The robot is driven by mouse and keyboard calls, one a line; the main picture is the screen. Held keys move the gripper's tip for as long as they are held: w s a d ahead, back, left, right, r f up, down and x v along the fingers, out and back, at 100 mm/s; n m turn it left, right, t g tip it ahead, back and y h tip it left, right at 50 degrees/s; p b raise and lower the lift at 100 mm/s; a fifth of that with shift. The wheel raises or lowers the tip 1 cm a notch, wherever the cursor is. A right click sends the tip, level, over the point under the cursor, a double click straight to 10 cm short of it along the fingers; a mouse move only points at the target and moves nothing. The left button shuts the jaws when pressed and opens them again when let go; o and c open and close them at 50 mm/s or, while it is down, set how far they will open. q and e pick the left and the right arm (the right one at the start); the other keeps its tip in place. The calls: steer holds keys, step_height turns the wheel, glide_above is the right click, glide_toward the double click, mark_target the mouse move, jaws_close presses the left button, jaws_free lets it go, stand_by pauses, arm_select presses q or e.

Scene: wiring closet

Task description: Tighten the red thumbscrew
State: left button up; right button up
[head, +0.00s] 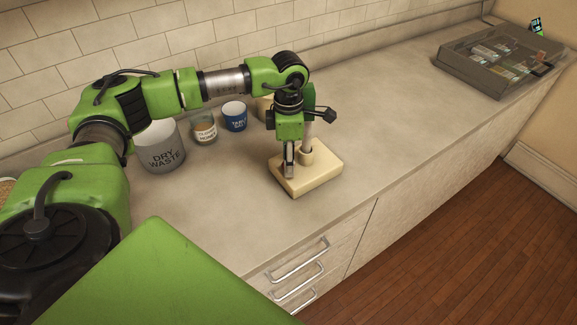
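My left gripper (289,172) points down at the left side of a cream block (322,182) on the counter. A short collar (306,156) with a grey post (306,135) stands upright on the block, just right of the gripper. A green part (309,95) shows behind my wrist near the top of the post; I cannot tell whether it belongs to the post. No red thumbscrew shows; the gripper covers part of the block. The fingers are seen narrow, so their opening and any contact are unclear. My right gripper is not in view.
A "DRY WASTE" bin (162,150), a labelled glass jar (204,131), a blue cup (234,117) and a partly hidden tan container (264,107) stand along the wall. A grey case (482,82) sits at the far right. Counter between block and case is clear.

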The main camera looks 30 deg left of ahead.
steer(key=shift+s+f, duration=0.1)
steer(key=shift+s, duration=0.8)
